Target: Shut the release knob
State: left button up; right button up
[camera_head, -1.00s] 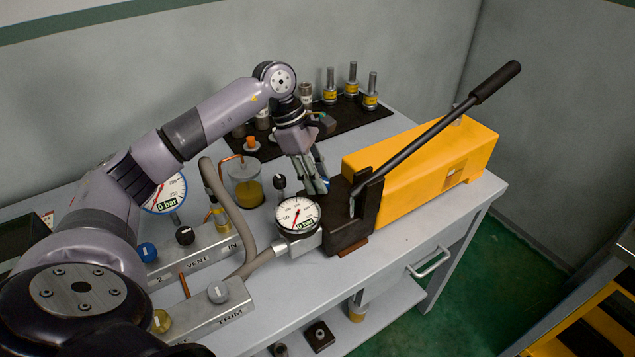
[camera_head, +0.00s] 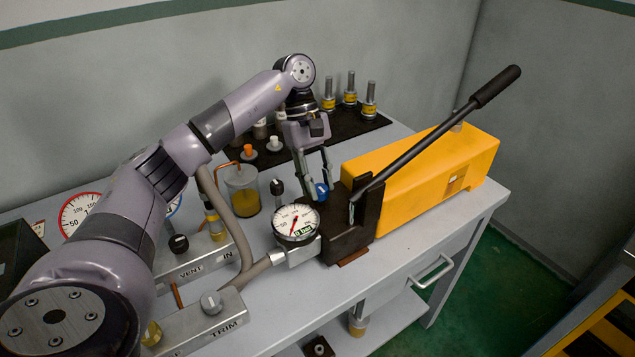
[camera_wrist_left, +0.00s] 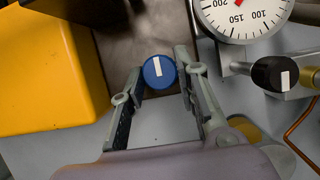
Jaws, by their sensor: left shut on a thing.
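The release knob is blue with a white bar mark (camera_head: 321,190). It sits on the dark block at the front of the yellow hand pump (camera_head: 420,180). In the left wrist view the knob (camera_wrist_left: 159,72) lies between the two fingertips, its white bar nearly in line with the fingers. My left gripper (camera_head: 317,188) reaches down to it from above and is shut on it, one finger on each side. It also shows in the left wrist view (camera_wrist_left: 158,66). My right gripper is in neither view.
A round pressure gauge (camera_head: 296,222) stands close beside the knob. A black knob (camera_head: 277,187) and a jar of yellow liquid (camera_head: 242,190) are left of it. The long black pump lever (camera_head: 430,135) rises to the right. Several fittings (camera_head: 350,92) stand on a dark mat behind.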

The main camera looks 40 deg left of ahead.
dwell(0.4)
pick_arm(q)
jog(key=o, duration=1.2)
jog(key=shift+c, duration=0.2)
jog(key=v, duration=1.2)
jog(key=shift+f, duration=0.1)
